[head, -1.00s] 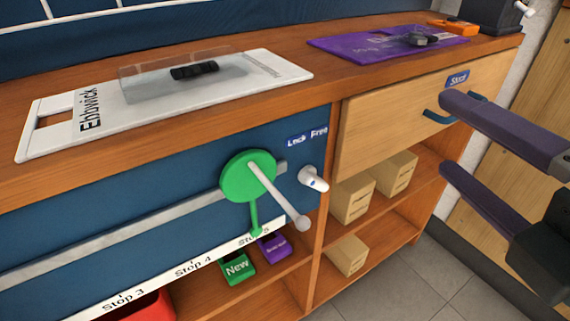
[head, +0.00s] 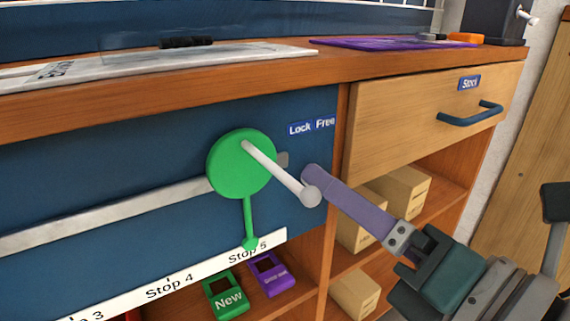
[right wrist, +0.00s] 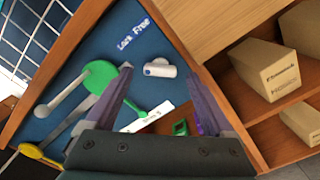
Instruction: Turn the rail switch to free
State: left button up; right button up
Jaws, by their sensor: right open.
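The rail switch (right wrist: 160,68) is a white knob with a blue mark at one end, on the blue front panel below the Lock / Free label (head: 311,127). In the right wrist view it lies between my right gripper's tips, its marked end to the left. In the head view my right finger hides most of it. My right gripper (head: 312,178) is open, its purple fingers reaching to the panel; the right wrist view shows one finger (right wrist: 208,105) on each side of the knob. Whether they touch it I cannot tell. My left gripper is out of view.
A green disc (head: 232,170) with a white handle (head: 285,175) sits on the grey rail (head: 120,212), close left of my finger. The Stock drawer (head: 425,125) and shelf boxes (head: 405,190) are to the right. A yellow disc (right wrist: 40,158) is further along.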

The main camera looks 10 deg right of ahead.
jog(key=shift+x, duration=0.9)
jog(key=shift+c, duration=0.2)
jog(key=c, duration=1.3)
